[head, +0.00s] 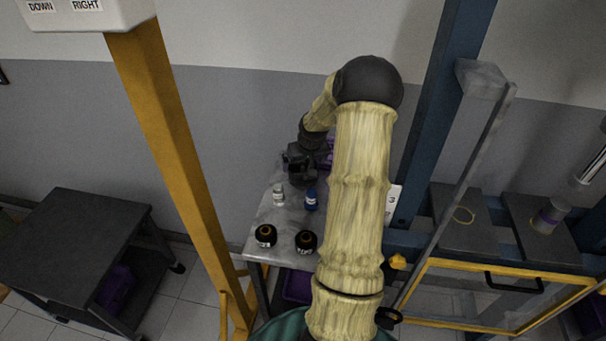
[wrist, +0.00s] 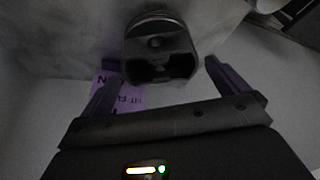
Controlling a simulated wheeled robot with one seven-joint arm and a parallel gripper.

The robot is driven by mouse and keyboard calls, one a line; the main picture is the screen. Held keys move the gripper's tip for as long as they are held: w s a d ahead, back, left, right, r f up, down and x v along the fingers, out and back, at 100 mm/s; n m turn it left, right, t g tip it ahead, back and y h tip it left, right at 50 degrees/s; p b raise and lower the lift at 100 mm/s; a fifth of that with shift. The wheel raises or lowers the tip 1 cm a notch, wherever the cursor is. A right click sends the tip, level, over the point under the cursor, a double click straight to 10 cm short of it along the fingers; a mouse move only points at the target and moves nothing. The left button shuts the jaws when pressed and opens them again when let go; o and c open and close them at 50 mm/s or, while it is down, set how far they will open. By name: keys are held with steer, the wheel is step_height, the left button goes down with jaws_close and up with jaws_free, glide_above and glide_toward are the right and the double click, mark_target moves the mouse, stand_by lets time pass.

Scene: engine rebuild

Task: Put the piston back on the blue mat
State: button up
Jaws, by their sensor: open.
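The piston (wrist: 160,48) shows in the wrist view as a dark grey metal part with a rounded crown and a hollow, cut-out side. It lies just ahead of and partly between the fingertips of my gripper (wrist: 160,72). The fingers are spread apart, with a visible gap to each side of it. In the head view my gripper (head: 303,162) is over the far end of a grey bench, and I cannot make out the piston there. I see no blue mat in either view.
A purple printed label (wrist: 122,97) lies below the left finger. A yellow post (head: 165,130) and blue frame (head: 440,110) flank my arm.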

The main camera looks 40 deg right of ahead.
steer(key=shift+p+x, duration=0.8)
steer(key=shift+x, duration=1.8)
steer(key=shift+s, duration=0.2)
steer(key=c, duration=1.2)
step_height(320, 180, up, 10)
steer(key=shift+b, duration=0.8)
